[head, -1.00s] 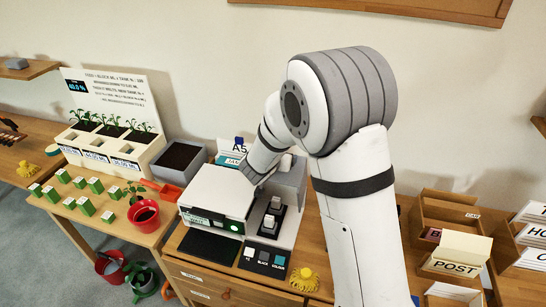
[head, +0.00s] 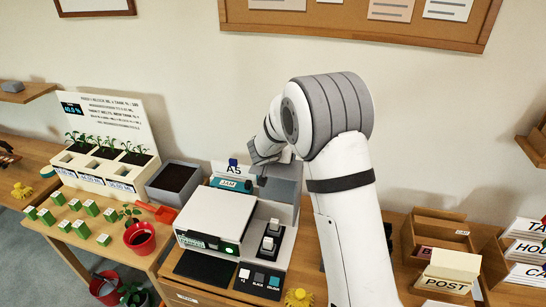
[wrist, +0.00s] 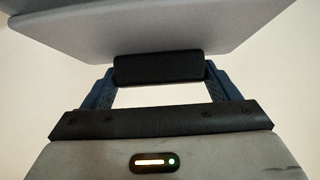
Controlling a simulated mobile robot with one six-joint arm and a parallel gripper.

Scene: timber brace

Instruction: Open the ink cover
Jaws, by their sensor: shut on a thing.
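The copier (head: 215,215) stands on the wooden desk, with a white body and a grey section (head: 281,187) at its back right. In the wrist view my gripper (wrist: 158,72) is shut on a black bar handle (wrist: 158,66). The handle is at the lower edge of a pale grey panel (wrist: 140,32), which looks like the ink cover. Plain wall shows behind and beneath the panel. In the head view my wrist is above the grey section; my fingers and the handle are hidden there, so how far the cover is tilted is unclear.
A dark planter box (head: 175,181) and seedling stand (head: 104,165) are to the left, a red pot (head: 140,238) nearer. Wooden letter trays (head: 437,240) are right of my arm.

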